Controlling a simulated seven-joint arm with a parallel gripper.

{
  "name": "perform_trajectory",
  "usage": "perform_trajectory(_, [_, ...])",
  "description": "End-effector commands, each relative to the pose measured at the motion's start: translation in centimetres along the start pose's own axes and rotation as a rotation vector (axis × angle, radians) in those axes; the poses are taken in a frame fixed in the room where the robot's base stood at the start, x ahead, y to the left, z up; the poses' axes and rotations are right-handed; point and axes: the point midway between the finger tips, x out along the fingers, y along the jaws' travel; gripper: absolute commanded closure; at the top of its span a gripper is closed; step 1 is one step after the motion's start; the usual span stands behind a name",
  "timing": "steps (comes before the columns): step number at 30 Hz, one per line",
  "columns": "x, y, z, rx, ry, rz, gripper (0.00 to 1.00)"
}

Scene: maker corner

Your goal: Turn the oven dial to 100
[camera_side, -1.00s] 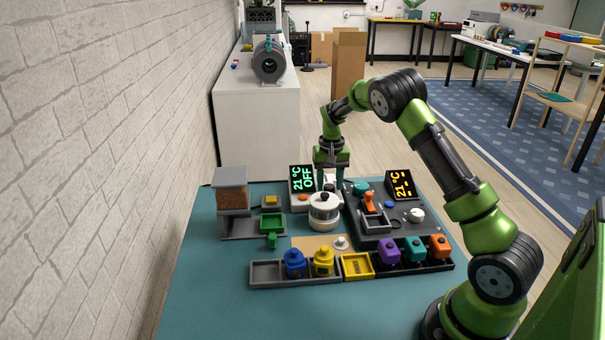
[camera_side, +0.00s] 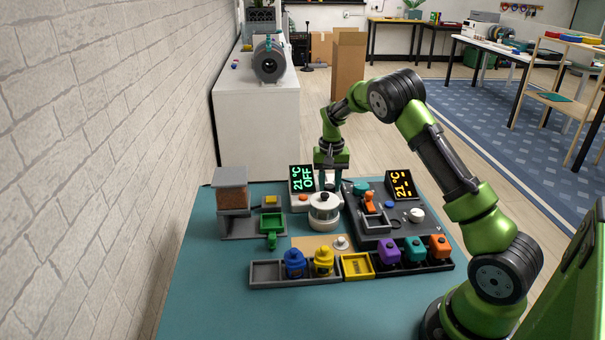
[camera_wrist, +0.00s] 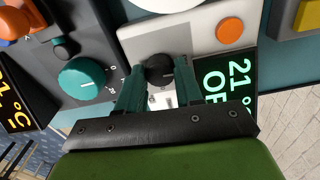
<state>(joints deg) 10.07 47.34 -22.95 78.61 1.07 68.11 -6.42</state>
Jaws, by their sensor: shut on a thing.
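A small black dial (camera_wrist: 159,70) with a pale pointer mark sits on the white heater unit (camera_wrist: 205,30). In the wrist view my gripper (camera_wrist: 159,77) has one teal finger on each side of this dial and is shut on it. The heater's display (camera_side: 302,179) reads 21 °C and OFF. That unit's display (camera_side: 402,185) shows 21 °C and dashes.
An orange button (camera_wrist: 230,32) is close to the dial. A hopper (camera_side: 231,190) stands at left. A rack (camera_side: 268,273) with coloured containers lies in front. The near tabletop is clear.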

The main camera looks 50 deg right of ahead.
Motion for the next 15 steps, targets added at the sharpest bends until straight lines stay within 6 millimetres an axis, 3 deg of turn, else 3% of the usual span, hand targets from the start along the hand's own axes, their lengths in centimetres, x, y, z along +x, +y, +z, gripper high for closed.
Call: perform_trajectory(15, [-0.12,-0.05,-0.01,0.419,0.001,-0.001,0.95])
